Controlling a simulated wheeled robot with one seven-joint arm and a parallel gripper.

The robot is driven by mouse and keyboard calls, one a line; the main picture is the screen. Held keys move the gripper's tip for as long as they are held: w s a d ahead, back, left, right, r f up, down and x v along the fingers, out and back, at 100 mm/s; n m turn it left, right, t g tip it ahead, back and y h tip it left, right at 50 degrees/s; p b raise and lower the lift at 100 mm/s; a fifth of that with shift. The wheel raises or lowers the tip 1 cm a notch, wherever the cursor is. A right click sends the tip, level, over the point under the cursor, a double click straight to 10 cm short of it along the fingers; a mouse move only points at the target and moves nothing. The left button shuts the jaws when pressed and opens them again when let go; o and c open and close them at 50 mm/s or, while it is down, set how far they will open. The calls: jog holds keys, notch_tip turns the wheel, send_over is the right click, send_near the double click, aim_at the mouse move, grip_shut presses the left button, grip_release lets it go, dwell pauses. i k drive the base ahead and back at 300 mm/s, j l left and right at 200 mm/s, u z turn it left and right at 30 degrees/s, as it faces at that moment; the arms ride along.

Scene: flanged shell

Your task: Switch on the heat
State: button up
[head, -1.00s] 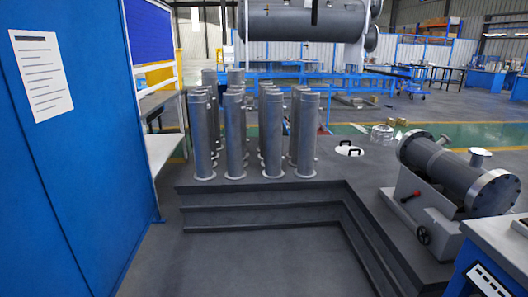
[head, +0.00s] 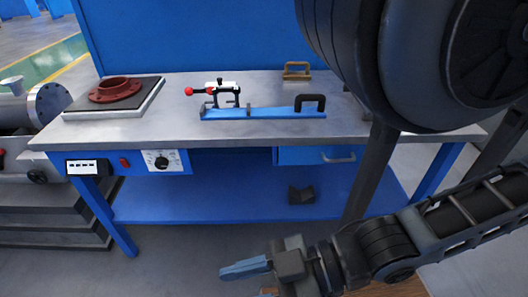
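A blue workbench with a grey top (head: 370,110) stands ahead in the head view. On its left end lies a dark square plate in a light frame (head: 140,97), with a red-brown flanged ring (head: 115,90) on it. The front panel below has a white dial plate with a black knob (head: 161,161), a small red switch (head: 124,162) and a white box with dark marks (head: 88,167). The dial setting and switch position are too small to read. My gripper (head: 250,275) is low in front of the bench, apart from it, pointing left. Its lower part is cut off by the frame.
A blue clamp fixture with red-tipped handle (head: 245,110) and a brown handled item (head: 297,70) are on the bench. A drawer (head: 318,156) is under the top. A dark V-shaped block (head: 301,194) lies on the lower shelf. A flanged cylinder (head: 40,105) stands left.

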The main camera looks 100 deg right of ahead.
aim_at(124, 163)
jog(key=k+j+z, duration=0.1)
jog(key=k+z, duration=0.35)
jog(key=k+l+z, duration=0.1)
jog(key=k+z, duration=0.35)
jog(key=z, duration=0.8)
jog(key=i+j, duration=0.1)
jog(key=j, duration=0.3)
jog(key=i+j, duration=0.15)
jog(key=j, duration=0.2)
jog(key=i+j+u, duration=0.1)
jog(key=j, duration=0.3)
jog(key=i+j, duration=0.1)
jog(key=j, duration=0.3)
jog(key=i+j, duration=0.15)
jog(key=j, duration=0.2)
jog(key=i+j, duration=0.1)
jog(key=j, duration=0.3)
jog(key=i+j+u, duration=0.1)
jog(key=j, duration=0.25)
jog(key=i+j, duration=0.2)
jog(key=j, duration=0.2)
